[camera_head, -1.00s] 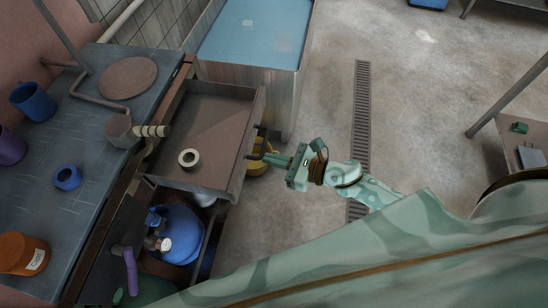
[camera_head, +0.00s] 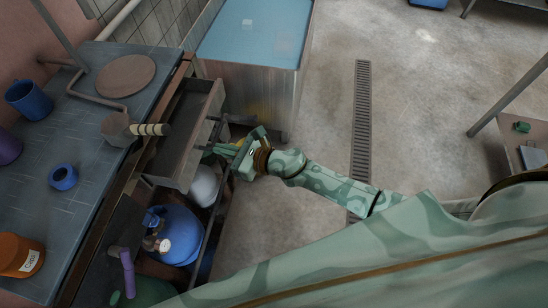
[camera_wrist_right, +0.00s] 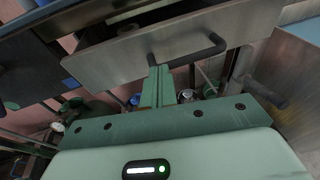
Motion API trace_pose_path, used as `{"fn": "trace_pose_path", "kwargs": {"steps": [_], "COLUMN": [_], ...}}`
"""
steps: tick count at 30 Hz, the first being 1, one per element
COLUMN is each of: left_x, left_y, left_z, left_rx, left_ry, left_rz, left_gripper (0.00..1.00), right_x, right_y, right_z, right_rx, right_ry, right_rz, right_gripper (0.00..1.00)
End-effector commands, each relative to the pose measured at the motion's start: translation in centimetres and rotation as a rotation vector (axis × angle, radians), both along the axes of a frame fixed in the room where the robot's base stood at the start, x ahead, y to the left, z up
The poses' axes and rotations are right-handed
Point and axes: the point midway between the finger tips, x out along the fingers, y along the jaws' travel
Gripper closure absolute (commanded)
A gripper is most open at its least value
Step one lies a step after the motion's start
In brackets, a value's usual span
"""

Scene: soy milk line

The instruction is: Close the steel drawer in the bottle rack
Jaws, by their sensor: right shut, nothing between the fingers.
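My left gripper is not in view.
Below the drawer are a blue round vessel (camera_head: 180,238) and a white rounded one (camera_head: 203,186). The worktop (camera_head: 85,165) left holds cups and a pipe. A blue-topped steel tank (camera_head: 250,90) stands behind. The floor right of the rack is clear.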

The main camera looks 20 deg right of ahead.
Motion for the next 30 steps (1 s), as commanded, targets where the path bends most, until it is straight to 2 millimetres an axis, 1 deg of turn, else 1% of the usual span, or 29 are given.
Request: {"fn": "trace_pose_path", "kwargs": {"steps": [1, 6, 12, 18, 30], "left_x": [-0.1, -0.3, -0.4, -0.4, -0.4], "left_y": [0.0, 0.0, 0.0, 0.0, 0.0], "left_z": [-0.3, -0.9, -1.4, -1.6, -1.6], "left_rx": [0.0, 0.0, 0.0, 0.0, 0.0], "left_ry": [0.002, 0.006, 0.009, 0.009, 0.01], "left_rz": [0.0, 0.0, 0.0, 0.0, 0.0], "left_gripper": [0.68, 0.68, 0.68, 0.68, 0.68], "right_x": [0.8, 2.6, 4.1, 4.7, 4.9], "right_y": [1.1, 3.9, 6.0, 7.0, 7.3], "right_z": [-0.1, -0.1, -0.1, 0.0, 0.2], "right_rx": [0.0, 0.0, 0.0, 0.001, 0.004], "right_ry": [-0.003, -0.001, 0.0, 0.001, -0.003], "right_rz": [0.0, 0.001, 0.0, 0.0, 0.001], "right_gripper": [1.0, 1.0, 1.0, 1.0, 1.0]}}
